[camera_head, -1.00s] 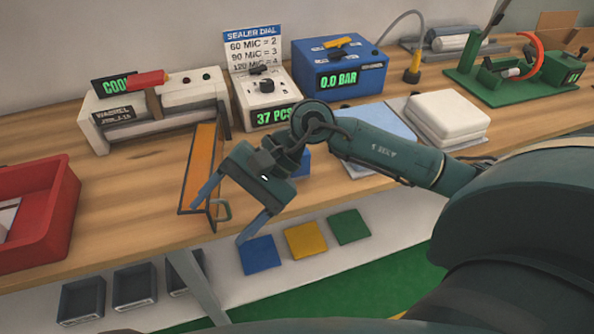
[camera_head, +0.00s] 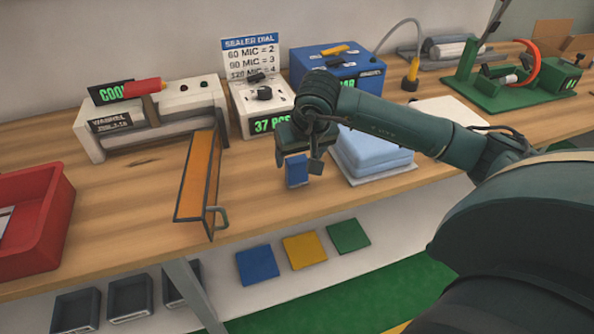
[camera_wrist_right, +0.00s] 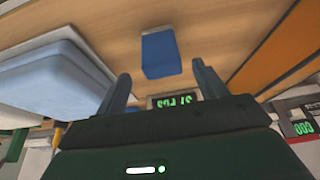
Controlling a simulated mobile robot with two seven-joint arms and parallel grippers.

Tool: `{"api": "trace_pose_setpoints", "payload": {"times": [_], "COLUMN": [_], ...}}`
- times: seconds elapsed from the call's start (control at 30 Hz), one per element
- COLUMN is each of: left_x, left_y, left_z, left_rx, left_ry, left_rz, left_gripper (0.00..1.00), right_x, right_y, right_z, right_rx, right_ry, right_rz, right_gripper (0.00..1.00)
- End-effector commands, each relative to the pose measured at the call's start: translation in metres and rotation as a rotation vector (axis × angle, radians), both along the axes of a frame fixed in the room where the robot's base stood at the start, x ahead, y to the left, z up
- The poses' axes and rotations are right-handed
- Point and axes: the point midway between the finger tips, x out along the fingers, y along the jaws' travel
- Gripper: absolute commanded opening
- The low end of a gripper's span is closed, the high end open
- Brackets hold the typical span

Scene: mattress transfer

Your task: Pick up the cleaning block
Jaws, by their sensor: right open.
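The cleaning block appears to be the small blue block (camera_head: 297,172) standing on the wooden table, left of the light blue pad. My right gripper (camera_head: 302,156) is directly over it in the head view, fingers downward and partly in front of its top. In the right wrist view the blue block (camera_wrist_right: 160,53) shows beyond the open fingertips (camera_wrist_right: 160,78), roughly centred between them. There is a visible gap, and nothing is held. My left gripper is not in view.
The orange framed panel with a handle (camera_head: 200,185) lies left of the block. The sealer dial box (camera_head: 262,108) stands behind. The light blue pad (camera_head: 372,152) is close on the right. A red tray (camera_head: 30,225) is at far left. Bare table lies in front.

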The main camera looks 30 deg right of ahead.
Motion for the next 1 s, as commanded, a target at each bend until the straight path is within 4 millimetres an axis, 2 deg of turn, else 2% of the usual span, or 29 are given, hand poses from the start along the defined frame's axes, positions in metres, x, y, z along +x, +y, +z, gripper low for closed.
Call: {"api": "trace_pose_setpoints", "payload": {"times": [0.3, 0.63, 1.0], "left_x": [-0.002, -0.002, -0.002], "left_y": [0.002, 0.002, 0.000], "left_z": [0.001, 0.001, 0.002], "left_rx": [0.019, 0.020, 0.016], "left_ry": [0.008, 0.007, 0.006], "left_rz": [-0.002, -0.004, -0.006], "left_gripper": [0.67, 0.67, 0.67], "right_x": [0.017, 0.020, 0.020], "right_y": [-0.001, -0.002, -0.002], "right_z": [-0.040, -0.046, -0.046], "right_rx": [0.003, 0.001, 0.001], "right_ry": [0.002, 0.000, 0.000], "right_rz": [-0.001, -0.001, -0.001], "right_gripper": [0.71, 0.71, 0.41]}}
